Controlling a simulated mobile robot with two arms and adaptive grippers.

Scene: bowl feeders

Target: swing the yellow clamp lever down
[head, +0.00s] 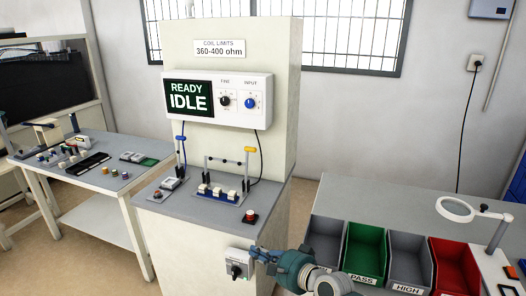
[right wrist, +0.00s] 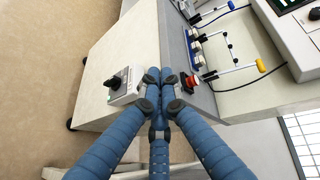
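The yellow handle of the clamp lever (head: 250,149) stands raised at the right end of the fixture (head: 220,193) on the grey bench top. It also shows in the right wrist view (right wrist: 260,65), at the end of a pale bar pointing away from the fixture. My right gripper (head: 258,253) is in front of the cabinet, below the bench top and the lever, beside the rotary switch box. In the right wrist view its blue fingers (right wrist: 168,80) are drawn together with nothing seen between them, apart from the lever. My left gripper is not in view.
A rotary switch box (head: 237,264) is on the cabinet front, close to my fingers. A red button (head: 250,216) stands at the bench's right front corner. The display panel (head: 215,98) reads READY IDLE. Coloured bins (head: 363,250) stand right; a side table is left.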

